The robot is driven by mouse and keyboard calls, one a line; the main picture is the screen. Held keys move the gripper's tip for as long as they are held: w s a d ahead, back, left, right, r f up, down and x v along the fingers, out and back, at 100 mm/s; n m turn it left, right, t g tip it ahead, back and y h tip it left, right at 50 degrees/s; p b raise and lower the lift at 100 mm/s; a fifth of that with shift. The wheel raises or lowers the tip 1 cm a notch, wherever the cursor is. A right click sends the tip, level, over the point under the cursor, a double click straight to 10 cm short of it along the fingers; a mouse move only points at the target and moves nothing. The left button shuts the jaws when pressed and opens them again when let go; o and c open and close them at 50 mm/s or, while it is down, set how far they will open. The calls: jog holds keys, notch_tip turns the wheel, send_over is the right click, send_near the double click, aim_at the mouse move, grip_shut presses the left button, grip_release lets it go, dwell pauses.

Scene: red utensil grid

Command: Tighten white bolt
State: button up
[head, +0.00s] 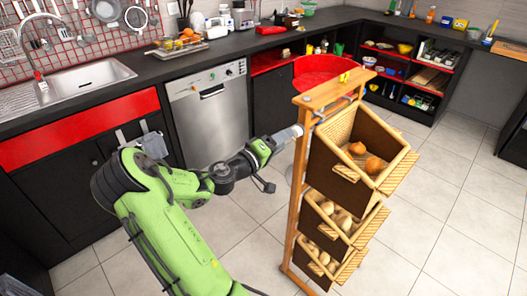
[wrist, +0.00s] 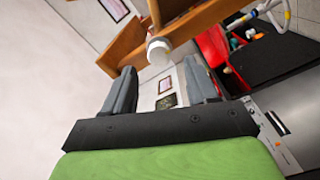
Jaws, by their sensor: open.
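The white bolt (wrist: 158,50) is a short white cylinder with a rounded end, on a wooden part of the rack in the wrist view. My gripper (wrist: 158,70) has two grey fingers spread apart, with empty space between them. The bolt lies just past the fingertips, roughly centred between them. In the head view, my gripper (head: 289,136) reaches the left side of the wooden rack (head: 300,165), near its upper part. I cannot clearly separate the bolt from the fingers there, nor tell whether they touch.
The rack holds stacked baskets; the top one (head: 345,180) has onion-like items in it. A red round seat (head: 318,68) stands behind the rack. A dishwasher (head: 210,112) and dark counter (head: 160,68) are behind my arm. Tiled floor (head: 430,215) is clear at the right.

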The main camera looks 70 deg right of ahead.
jog(key=v, duration=1)
jog(key=shift+a+p, duration=0.2)
jog(key=shift+p, duration=0.1)
